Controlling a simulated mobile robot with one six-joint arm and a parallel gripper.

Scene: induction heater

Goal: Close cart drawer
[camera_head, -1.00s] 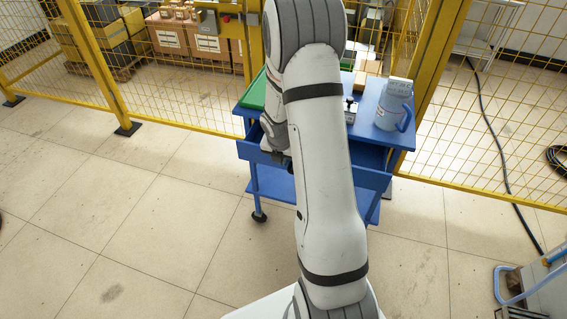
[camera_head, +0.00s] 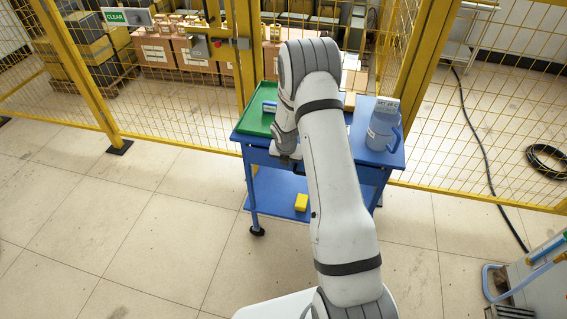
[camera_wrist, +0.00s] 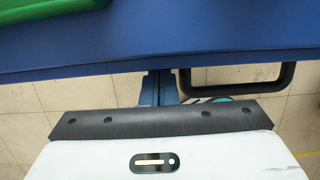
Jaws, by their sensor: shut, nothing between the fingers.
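The blue cart (camera_head: 358,138) stands against the yellow fence, partly hidden behind my arm. Its drawer front (camera_head: 258,157) lies under the tabletop and looks flush with it, with no open drawer interior showing; its middle is hidden by my arm. A black handle (camera_wrist: 284,82) shows to the right of my fingers in the wrist view. My gripper (camera_head: 288,163) is at the cart's front, left of centre. In the wrist view my gripper (camera_wrist: 160,82) is shut and empty, with its tips at the blue front edge. I cannot tell whether they touch it.
On the cart top are a green tray (camera_head: 258,122) and a blue-grey jug (camera_head: 382,128). A yellow block (camera_head: 301,202) lies on the lower shelf. The yellow fence (camera_head: 180,108) runs behind. The floor left of the cart is clear.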

